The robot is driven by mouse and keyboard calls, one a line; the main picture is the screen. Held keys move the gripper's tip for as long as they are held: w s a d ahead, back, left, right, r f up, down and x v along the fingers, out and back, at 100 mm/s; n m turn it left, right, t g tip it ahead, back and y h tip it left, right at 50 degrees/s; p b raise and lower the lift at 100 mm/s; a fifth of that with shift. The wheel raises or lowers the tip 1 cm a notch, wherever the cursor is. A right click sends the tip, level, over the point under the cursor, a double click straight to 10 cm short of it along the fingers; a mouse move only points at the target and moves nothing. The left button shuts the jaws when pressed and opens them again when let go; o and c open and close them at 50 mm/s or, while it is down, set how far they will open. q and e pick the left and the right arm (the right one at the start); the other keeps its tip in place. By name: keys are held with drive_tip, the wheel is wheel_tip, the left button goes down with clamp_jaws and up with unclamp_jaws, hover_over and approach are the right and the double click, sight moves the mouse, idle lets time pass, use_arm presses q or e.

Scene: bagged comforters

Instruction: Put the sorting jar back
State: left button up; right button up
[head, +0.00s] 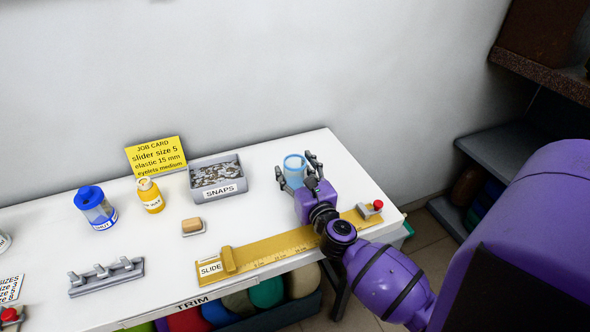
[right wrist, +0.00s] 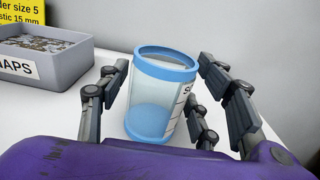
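A clear jar (head: 294,166) with a blue rim and blue bottom stands upright near the back right of the white table. In the right wrist view the jar (right wrist: 163,95) shows an open top and a partly hidden label starting with "S". My right gripper (head: 299,172) is around the jar with its fingers spread on both sides. In the right wrist view the right gripper (right wrist: 160,80) shows a narrow gap beside the jar at left; the right fingers are close to its wall. My left gripper is out of view.
A grey SNAPS bin (head: 217,179) stands left of the jar. A yellow ruler gauge (head: 270,250) lies in front, partly under my right arm. A blue-lidded jar (head: 95,207), yellow bottle (head: 150,196) and job card (head: 156,156) are further left. A wall is behind.

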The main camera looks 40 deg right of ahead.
drive_tip(key=shift+o, duration=0.2)
drive_tip(key=shift+r, duration=0.1)
drive_tip(key=shift+r, duration=0.2)
drive_tip(key=v, duration=1.1)
drive_tip(key=shift+f+b, duration=0.1)
drive_tip(key=shift+b, duration=0.25)
drive_tip(key=shift+s+a, duration=0.1)
drive_tip(key=shift+s, duration=0.4)
